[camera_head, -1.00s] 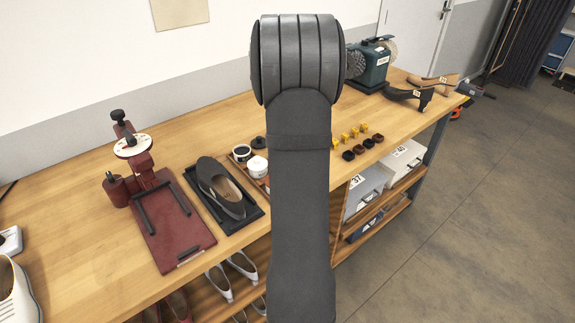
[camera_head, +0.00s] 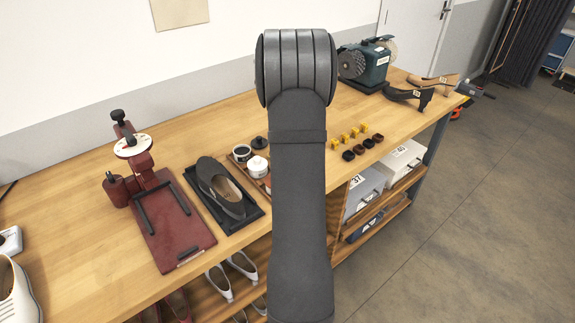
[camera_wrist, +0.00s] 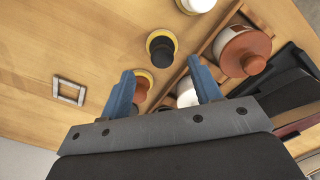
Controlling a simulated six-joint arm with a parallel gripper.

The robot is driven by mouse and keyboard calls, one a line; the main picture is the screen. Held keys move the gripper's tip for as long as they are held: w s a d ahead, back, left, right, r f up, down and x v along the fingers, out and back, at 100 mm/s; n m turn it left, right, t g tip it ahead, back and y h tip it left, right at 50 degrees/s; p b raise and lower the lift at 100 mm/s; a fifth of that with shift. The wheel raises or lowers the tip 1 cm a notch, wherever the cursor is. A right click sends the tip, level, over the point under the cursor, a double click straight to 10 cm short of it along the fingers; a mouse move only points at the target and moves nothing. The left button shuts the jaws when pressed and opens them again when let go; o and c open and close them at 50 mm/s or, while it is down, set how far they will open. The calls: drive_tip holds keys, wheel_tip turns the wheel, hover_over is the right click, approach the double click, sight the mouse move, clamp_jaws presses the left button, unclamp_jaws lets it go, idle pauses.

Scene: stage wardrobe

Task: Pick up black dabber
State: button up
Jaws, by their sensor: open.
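A round black-topped piece with a yellowish rim, which looks like the black dabber (camera_wrist: 161,47), stands on the wooden bench in the wrist view, just beyond my fingertips. A dark knobbed piece (camera_head: 259,142) beside the tray in the head view may be the same one. My gripper (camera_wrist: 162,74) is open, its two blue fingers apart. A brown-topped piece with a yellowish rim (camera_wrist: 141,88) shows between the fingers, near the left one. In the head view my arm hides the gripper.
A wooden tray (camera_wrist: 213,42) with a brown-lidded jar (camera_wrist: 243,51) lies right of the fingers. A metal buckle (camera_wrist: 69,91) lies left on clear bench. In the head view, a black shoe (camera_head: 220,188) and a red press (camera_head: 165,215) stand left of the tray.

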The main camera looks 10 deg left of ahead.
drive_tip(key=f, duration=0.4)
drive_tip(key=shift+s+d+f, duration=0.2)
drive_tip(key=shift+d, duration=0.05)
drive_tip(key=shift+c, duration=0.5)
drive_tip(key=c, duration=1)
